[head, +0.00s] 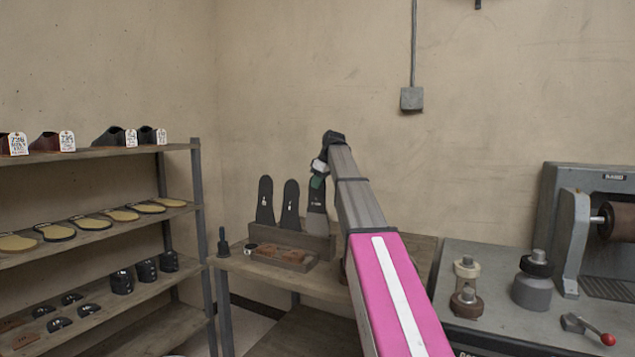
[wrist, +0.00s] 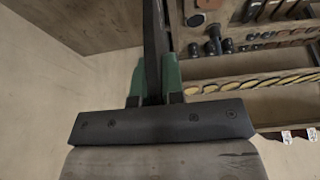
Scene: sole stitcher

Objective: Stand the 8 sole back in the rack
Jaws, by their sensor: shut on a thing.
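The wooden sole rack (head: 319,249) stands on a bench near the back wall. Two dark soles, one at the left (head: 265,203) and one in the middle (head: 290,207), stand upright in it, with small white marks. My gripper (head: 317,181), with green fingers, is shut on the upper part of a third dark sole (head: 317,205). This sole is upright at the right of the others, its lower end at the rack's top edge. I cannot tell whether it is seated, and its number is too small to read. In the wrist view the sole (wrist: 153,45) shows edge-on between the green fingers (wrist: 153,85).
A tray (head: 285,261) with brown pieces sits in front of the rack, beside a dark peg-like tool (head: 223,242). Shelves (head: 98,153) of shoes and soles stand at the left.

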